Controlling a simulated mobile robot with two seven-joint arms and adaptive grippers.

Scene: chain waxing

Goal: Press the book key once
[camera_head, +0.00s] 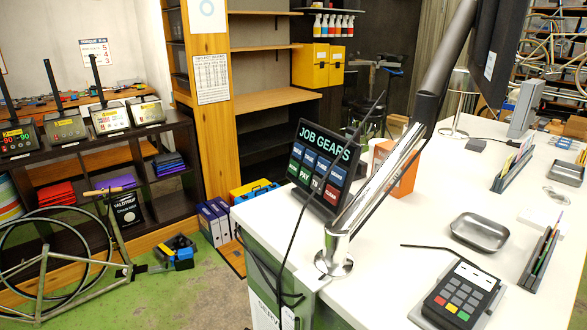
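A black panel (326,148) headed "JOB GEARS" leans upright at the left end of the white counter, with its face towards the left front. It has a row of blue keys (309,158) above a row with green keys (304,176), a dark key (317,184) and a red key (332,194). The key labels are too small to read with certainty, so I cannot tell which is the book key. A silver pole passes close to the panel's right side. Neither of my grippers shows in this view.
The white counter (405,222) holds a card terminal (461,296), a metal tray (480,231) and an orange box (396,168). A chrome monitor arm (375,185) rises beside the panel, and a black cable hangs in front. A bicycle frame (80,270) stands at left.

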